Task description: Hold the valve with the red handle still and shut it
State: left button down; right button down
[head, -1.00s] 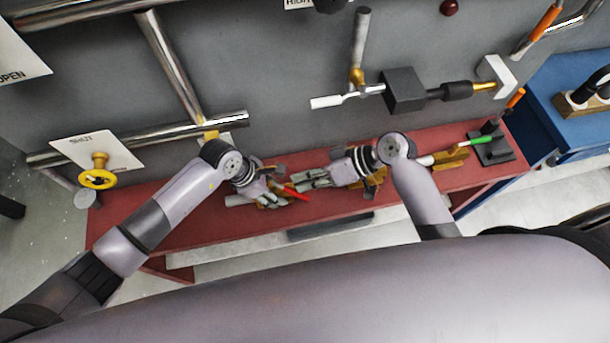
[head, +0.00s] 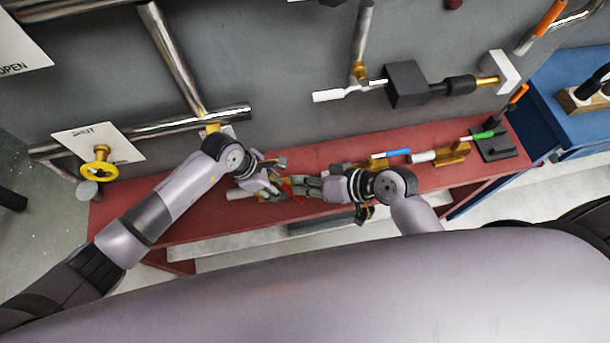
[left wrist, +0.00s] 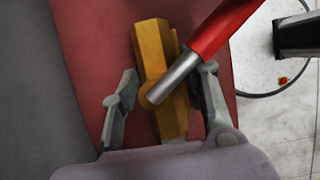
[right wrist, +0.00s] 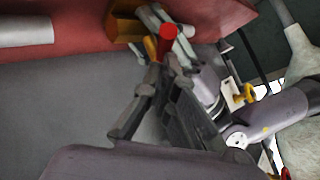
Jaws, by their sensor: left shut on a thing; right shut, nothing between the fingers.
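The valve with the red handle lies on the red bench; its brass body (left wrist: 162,75) shows in the left wrist view. Its red handle (left wrist: 225,25) slants to the upper right on a steel stem, at an angle across the body. My left gripper (head: 278,189) is shut on the brass body, one finger on each side. My right gripper (head: 303,186) is shut and empty beside the red handle (head: 291,192). In the right wrist view the red handle end (right wrist: 168,38) shows just beyond the shut fingertips; I cannot tell whether they touch it.
A blue-handled valve (head: 391,154) and a green-handled valve (head: 477,137) lie further right on the bench (head: 330,150). A black fixture (head: 495,147) stands near the bench's right end. Pipes and a yellow handwheel (head: 98,170) are on the grey wall.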

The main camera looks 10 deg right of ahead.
jog(key=s+m+t, duration=0.1)
jog(key=a+m+t+h, duration=0.1)
jog(key=m, duration=0.1)
jog(key=shift+s+a+h, duration=0.3)
jog(key=shift+s, duration=0.05)
jog(key=shift+s+a+m+t+h, duration=0.35)
jog(key=shift+a+m+t+h, duration=0.3)
jog(key=shift+m, duration=0.25)
jog(key=shift+w, duration=0.2)
dwell(0.4)
jog(key=shift+w+d, duration=0.2)
jog(key=shift+w, duration=0.4)
